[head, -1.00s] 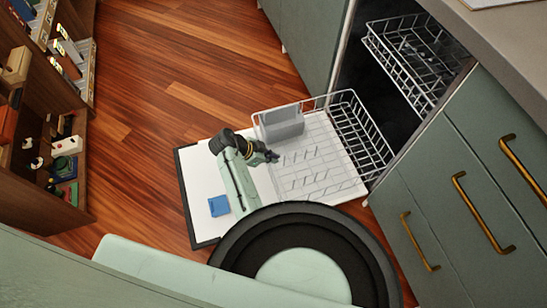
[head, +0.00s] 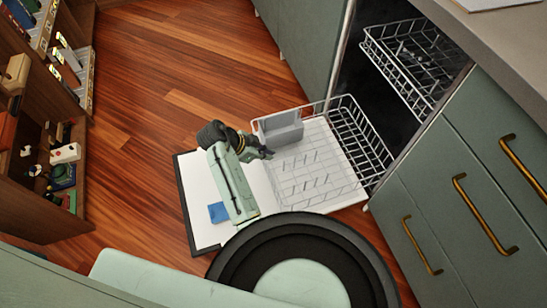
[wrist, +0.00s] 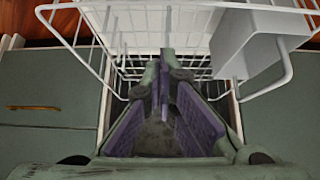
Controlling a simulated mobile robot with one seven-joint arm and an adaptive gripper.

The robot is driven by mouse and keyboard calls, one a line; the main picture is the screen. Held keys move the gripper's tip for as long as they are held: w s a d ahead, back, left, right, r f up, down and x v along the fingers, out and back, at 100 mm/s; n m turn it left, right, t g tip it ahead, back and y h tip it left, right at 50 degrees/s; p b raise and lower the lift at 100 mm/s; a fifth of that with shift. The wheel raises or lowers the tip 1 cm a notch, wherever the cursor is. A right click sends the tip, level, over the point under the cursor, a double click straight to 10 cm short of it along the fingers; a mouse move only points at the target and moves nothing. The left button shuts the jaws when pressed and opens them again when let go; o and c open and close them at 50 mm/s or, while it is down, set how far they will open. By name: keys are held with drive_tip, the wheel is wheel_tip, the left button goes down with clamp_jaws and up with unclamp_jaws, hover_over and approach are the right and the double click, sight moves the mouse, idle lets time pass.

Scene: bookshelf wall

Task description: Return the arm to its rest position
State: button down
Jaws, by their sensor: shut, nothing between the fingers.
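My arm is folded over the open dishwasher door (head: 187,172), with its green link slanting up from my base. My gripper (head: 266,153) is by the left edge of the pulled-out lower rack (head: 335,190), near the grey cutlery basket (head: 283,128). In the wrist view my gripper (wrist: 165,58) has its fingertips together with nothing between them. The white lower rack (wrist: 160,20) lies beyond the fingertips there, and the grey basket (wrist: 262,45) is at the right.
A blue block (head: 217,212) lies on the door, partly behind my arm. The upper rack (head: 405,60) is also pulled out. Green drawers (head: 450,190) stand at the right and a bookshelf (head: 45,150) at the left. The wooden floor (head: 180,70) behind the door is clear.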

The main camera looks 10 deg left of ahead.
drive_tip(key=shift+s+a+r, duration=0.15)
drive_tip(key=shift+a+r, duration=0.05)
drive_tip(key=shift+r, duration=0.1)
